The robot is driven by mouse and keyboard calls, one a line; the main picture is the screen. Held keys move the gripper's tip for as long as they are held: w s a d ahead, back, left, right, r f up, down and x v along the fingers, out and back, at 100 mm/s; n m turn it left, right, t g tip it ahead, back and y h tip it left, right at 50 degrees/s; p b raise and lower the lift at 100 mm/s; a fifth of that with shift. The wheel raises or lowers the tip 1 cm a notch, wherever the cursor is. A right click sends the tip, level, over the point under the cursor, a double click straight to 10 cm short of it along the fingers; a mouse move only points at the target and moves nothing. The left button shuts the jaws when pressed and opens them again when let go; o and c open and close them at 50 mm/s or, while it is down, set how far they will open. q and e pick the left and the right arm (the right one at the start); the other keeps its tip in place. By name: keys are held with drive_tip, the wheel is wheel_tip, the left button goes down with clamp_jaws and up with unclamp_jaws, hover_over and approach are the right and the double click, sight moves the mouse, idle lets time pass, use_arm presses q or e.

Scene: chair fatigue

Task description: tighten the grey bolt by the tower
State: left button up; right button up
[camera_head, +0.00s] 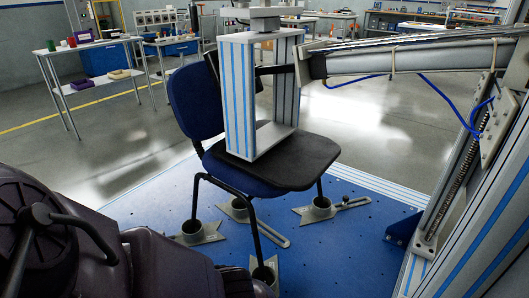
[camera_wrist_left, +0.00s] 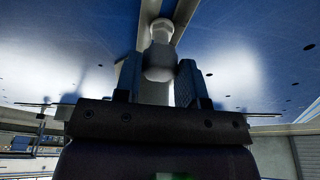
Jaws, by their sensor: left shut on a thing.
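In the left wrist view my left gripper (camera_wrist_left: 157,78) is shut on a rounded grey bolt (camera_wrist_left: 160,60), with one dark finger on each side. A paler round end shows beyond it, against a grey strip (camera_wrist_left: 187,12) on the blue base plate (camera_wrist_left: 240,50). In the head view the blue base plate (camera_head: 150,210) carries the chair (camera_head: 190,105). Grey slotted clamps (camera_head: 270,234) hold the chair's feet. My dark left arm fills the lower left there, and its fingertips cannot be made out. My right gripper is in neither view.
A tall striped tower (camera_head: 470,190) stands at the right edge of the plate. Side tables (camera_head: 95,85) stand well behind. The right-hand part of the plate is mostly bare.

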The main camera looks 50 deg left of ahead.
use_arm(q)
drive_tip(key=shift+m+t+h, duration=0.3)
drive_tip(key=shift+m+t, duration=0.1)
drive_tip(key=shift+m, duration=1.7)
drive_tip(key=shift+a, duration=0.1)
drive_tip(key=shift+s+f+m+h, duration=0.15)
drive_tip(key=shift+m+h, duration=0.15)
drive_tip(key=shift+m, duration=0.8)
drive_tip(key=shift+m+b, duration=0.35)
drive_tip(key=shift+m, duration=0.35)
drive_tip(key=o, duration=0.9)
drive_tip(key=shift+o, duration=0.2)
